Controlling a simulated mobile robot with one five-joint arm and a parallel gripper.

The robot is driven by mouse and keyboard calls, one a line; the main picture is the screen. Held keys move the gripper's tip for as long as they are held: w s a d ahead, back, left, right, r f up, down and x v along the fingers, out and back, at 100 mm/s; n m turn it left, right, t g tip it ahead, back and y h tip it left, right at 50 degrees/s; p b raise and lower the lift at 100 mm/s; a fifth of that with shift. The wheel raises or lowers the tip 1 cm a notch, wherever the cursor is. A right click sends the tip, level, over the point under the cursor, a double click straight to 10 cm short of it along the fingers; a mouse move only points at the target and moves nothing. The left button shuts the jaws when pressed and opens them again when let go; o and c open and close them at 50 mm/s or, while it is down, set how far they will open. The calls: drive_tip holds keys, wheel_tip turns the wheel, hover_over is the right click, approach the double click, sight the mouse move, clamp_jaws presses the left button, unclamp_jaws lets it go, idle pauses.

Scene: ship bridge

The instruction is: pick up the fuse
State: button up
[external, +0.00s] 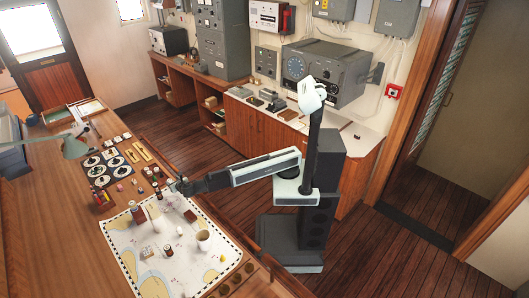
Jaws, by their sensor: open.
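My arm reaches left from its column over the wooden desk (62,225). My gripper (170,188) is open, just above the desk near the upper edge of a spread chart (125,245). Nothing can be seen held between its fingers, though it is very small here. Several small dark and red pieces (150,173) stand close by it on the desk. I cannot tell which of the small items is the fuse.
A panel of round dials (110,165) lies beyond, with a green lamp (75,147) at left. The floor (190,130) between desk and cabinets is clear.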

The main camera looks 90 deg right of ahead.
sight(169, 179)
drive_tip(key=shift+b+x, duration=0.35)
drive_tip(key=shift+x, duration=0.85)
drive_tip(key=x, duration=0.1)
drive_tip(key=b+x, duration=0.1)
drive_tip(key=x, duration=0.1)
drive_tip(key=b+x, duration=0.1)
drive_tip(key=shift+w+a+f, duration=0.2)
drive_tip(key=shift+w+f, duration=0.1)
drive_tip(key=shift+w, duration=0.2)
drive_tip(key=shift+w+d, duration=0.2)
drive_tip(key=shift+r, duration=0.1)
clamp_jaws()
